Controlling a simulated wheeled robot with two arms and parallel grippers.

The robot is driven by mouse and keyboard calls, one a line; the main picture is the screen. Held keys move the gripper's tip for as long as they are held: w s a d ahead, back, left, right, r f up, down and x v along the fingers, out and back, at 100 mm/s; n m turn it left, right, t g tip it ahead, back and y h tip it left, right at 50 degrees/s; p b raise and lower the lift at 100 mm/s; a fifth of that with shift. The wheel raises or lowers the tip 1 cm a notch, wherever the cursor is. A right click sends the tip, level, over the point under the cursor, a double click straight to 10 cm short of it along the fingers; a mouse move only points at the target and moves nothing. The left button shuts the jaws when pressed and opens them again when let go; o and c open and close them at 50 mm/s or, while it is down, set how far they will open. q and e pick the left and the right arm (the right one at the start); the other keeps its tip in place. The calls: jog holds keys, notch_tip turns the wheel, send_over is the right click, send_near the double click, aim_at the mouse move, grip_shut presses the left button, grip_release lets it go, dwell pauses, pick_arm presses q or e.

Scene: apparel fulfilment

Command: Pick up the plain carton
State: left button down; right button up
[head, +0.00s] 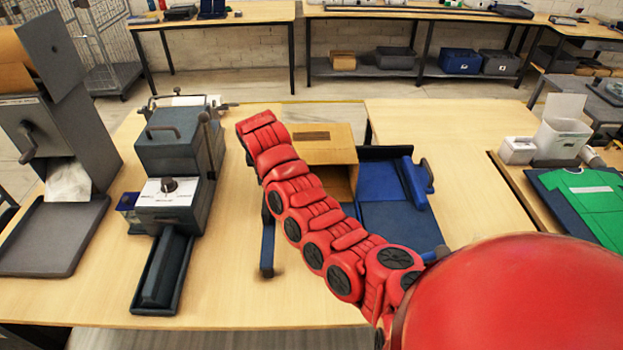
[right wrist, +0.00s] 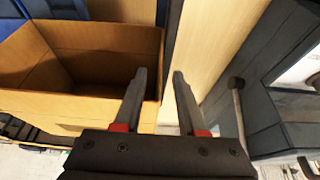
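The plain carton (head: 341,178) is an open-topped brown cardboard box standing at the blue fixture on the table. My red right arm crosses in front of part of it in the head view. In the right wrist view the carton (right wrist: 90,103) fills the left side, open and empty as far as I see. My right gripper (right wrist: 160,75) is open, its fingers apart with nothing between them closed on. In that view the carton's right edge lies between the two fingertips; I cannot tell whether they reach down around its wall. My left gripper is not in view.
A blue fixture (head: 395,221) with raised side parts stands beside the carton. A grey machine (head: 178,150) with a lever stands left of it, close to my gripper's side. A paper dispenser (head: 72,135) is farther left. The table's front left (head: 235,290) is bare.

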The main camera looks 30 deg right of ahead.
jog(key=p+x, duration=0.1)
jog(key=x, duration=0.2)
jog(key=p+x, duration=0.1)
jog(key=x, duration=0.1)
jog(key=shift+w+d+p, duration=0.1)
jog(key=shift+w+p, duration=0.2)
jog(key=shift+p, duration=0.05)
jog(key=shift+r, duration=0.1)
grip_shut()
dwell(1.2)
